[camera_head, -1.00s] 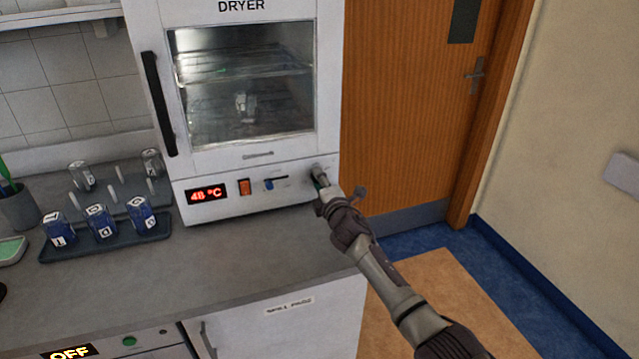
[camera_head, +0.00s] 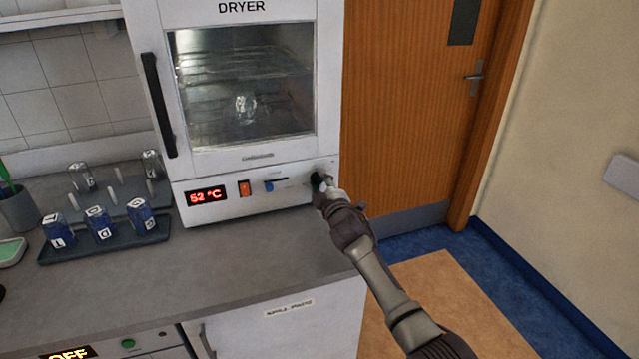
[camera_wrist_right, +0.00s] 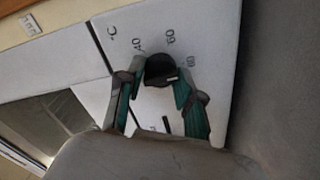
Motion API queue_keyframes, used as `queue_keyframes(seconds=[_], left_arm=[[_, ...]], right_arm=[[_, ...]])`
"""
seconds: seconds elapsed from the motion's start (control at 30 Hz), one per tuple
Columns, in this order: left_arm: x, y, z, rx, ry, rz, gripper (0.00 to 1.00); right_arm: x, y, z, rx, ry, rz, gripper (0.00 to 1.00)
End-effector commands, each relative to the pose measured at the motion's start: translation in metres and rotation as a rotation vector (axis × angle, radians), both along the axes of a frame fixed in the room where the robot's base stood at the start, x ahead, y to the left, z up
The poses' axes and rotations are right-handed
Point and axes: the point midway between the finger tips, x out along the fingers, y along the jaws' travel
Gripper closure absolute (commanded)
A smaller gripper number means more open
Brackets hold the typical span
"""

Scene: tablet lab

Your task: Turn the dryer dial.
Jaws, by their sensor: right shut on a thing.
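The white dryer (camera_head: 225,162) stands on the counter with its glass door shut. Its red display (camera_head: 206,196) reads 52 °C. The black dial is at the right end of the front panel, mostly hidden behind my right gripper (camera_head: 322,184) in the head view. In the right wrist view the dial (camera_wrist_right: 160,68) sits between the two green-padded fingers of my right gripper (camera_wrist_right: 158,88), which are shut on it. Marks 40, 60 and 80 and "°C" show around the dial. My left gripper is not in view.
A wooden door (camera_head: 410,110) is at right.

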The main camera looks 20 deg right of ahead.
Motion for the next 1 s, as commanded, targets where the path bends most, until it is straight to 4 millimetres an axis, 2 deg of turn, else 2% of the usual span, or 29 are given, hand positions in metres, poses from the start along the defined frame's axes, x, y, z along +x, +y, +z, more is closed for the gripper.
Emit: queue_keyframes(seconds=[0.43, 0.47, 0.6, 0.87, 1.0], left_arm=[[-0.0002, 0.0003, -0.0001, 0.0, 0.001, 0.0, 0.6], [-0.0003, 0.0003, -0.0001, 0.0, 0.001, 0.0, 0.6], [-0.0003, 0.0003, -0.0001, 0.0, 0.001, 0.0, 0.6], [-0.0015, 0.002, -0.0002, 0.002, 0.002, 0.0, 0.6], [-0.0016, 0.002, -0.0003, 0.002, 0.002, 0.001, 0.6]], right_arm=[[-0.0004, 0.0, -0.0021, 0.008, 0.004, 0.0, 0.99], [-0.0004, 0.0001, -0.0021, 0.008, 0.004, 0.0, 0.59], [-0.0003, 0.0, -0.0016, 0.007, 0.003, -0.001, 0.39], [-0.0003, -0.0001, -0.0006, 0.007, 0.002, 0.0, 0.39], [-0.0065, -0.0007, -0.001, 0.006, 0.001, -0.001, 0.39]])
